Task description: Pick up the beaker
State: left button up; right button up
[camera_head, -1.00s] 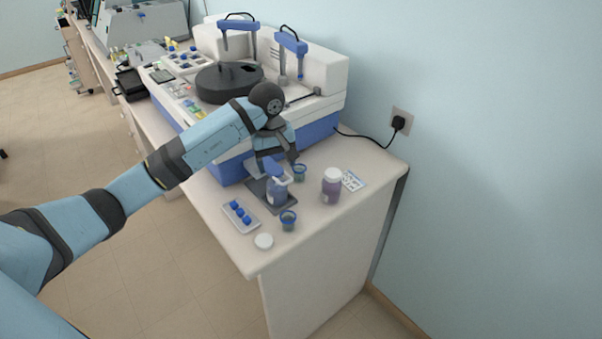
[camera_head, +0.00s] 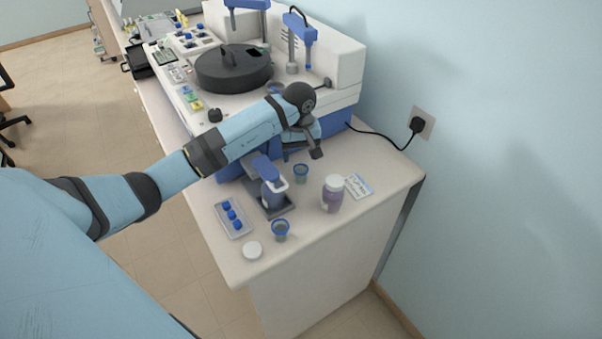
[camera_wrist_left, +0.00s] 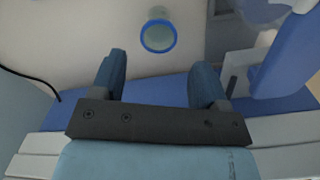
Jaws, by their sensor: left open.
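Two small blue-rimmed beakers stand upright on the white bench. One beaker (camera_head: 301,174) is beside the blue dispenser, and the other beaker (camera_head: 280,231) is nearer the front edge. My left gripper (camera_head: 302,148) is above and behind the far beaker, apart from it. In the left wrist view the open, empty fingers (camera_wrist_left: 158,76) show with a blue-rimmed beaker (camera_wrist_left: 158,36) beyond them, roughly centred between them. It appears to be the far one. My right gripper is not in view.
A blue dispenser (camera_head: 271,191) on a dark base stands left of the far beaker. A tray (camera_head: 233,219) with blue items and a white lid (camera_head: 252,250) are near the front. The stainer (camera_head: 330,88) stands behind.

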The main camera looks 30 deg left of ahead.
aim_at(301, 170)
pick_arm(q)
jog(key=shift+w+f, duration=0.15)
jog(key=shift+f, duration=0.65)
jog(key=shift+d+f, duration=0.1)
jog(key=shift+f, duration=0.2)
jog(key=f, duration=0.1)
jog(key=f+p, duration=0.1)
jog(key=f, duration=0.1)
jog(key=shift+s+d+f+p, duration=0.15)
jog(key=shift+s+f+p, duration=0.1)
jog(key=shift+p, duration=0.05)
jog(key=shift+w+f, duration=0.1)
jog(key=shift+f, duration=0.4)
jog(key=c, duration=1)
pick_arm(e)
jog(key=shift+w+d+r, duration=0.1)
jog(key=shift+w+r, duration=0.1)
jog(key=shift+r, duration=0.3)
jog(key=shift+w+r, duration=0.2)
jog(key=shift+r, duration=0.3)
